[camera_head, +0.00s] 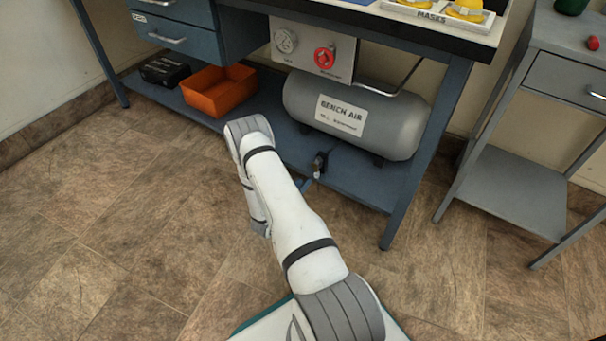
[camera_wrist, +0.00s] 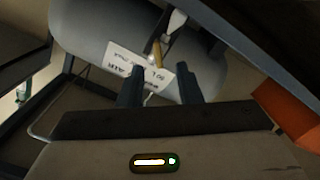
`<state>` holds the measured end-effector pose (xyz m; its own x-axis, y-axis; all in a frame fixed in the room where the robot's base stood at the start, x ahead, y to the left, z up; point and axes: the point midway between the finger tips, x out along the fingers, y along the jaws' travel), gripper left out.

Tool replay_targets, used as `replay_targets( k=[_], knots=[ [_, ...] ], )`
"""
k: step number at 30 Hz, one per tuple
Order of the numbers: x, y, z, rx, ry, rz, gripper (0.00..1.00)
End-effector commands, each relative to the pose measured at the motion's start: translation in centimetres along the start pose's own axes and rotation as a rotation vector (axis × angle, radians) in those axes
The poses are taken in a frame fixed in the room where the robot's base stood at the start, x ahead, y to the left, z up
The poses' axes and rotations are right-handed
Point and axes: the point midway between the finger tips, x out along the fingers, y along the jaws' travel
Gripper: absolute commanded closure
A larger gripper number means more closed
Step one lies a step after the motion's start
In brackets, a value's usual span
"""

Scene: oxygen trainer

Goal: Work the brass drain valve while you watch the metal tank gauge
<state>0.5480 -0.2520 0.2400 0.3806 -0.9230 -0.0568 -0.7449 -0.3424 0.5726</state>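The grey tank (camera_head: 355,112), labelled "BENCH AIR", lies on the bench's lower shelf. It appears upside down in the wrist view (camera_wrist: 100,30), with its white label. A slim brass-coloured piece (camera_wrist: 157,52), apparently the drain valve, shows beyond the fingertips, beside a whitish part (camera_wrist: 176,20). My gripper (camera_wrist: 159,76) is open, with its two dark fingers apart and nothing held. In the head view my arm covers most of the gripper. The round metal gauge (camera_head: 286,41) is on the panel above the tank; its reading is too small to tell.
A red knob (camera_head: 325,58) sits beside the gauge. An orange bin (camera_head: 220,90) and a black case (camera_head: 164,70) are on the shelf left of the tank. A bench leg (camera_head: 425,160) stands at right, near a grey cart (camera_head: 515,190). The floor in front is clear.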

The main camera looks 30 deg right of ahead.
Motion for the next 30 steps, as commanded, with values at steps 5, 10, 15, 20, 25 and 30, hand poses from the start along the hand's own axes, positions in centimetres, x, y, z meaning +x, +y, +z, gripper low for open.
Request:
replay_targets(
  k=[5,10,15,20,25,30],
  knots=[
    [0.1,0.5,-0.1,-0.056,0.052,0.029,0.68],
    [2.5,0.6,-0.1,-0.053,0.050,0.034,0.68],
    [5.3,0.7,-0.1,-0.053,0.049,0.035,0.68],
    [7.0,0.8,-0.3,-0.053,0.048,0.033,0.68],
    [7.6,0.9,-0.5,-0.055,0.049,0.031,0.68],
    [7.6,0.9,-0.5,-0.055,0.048,0.031,0.68]
  ],
)
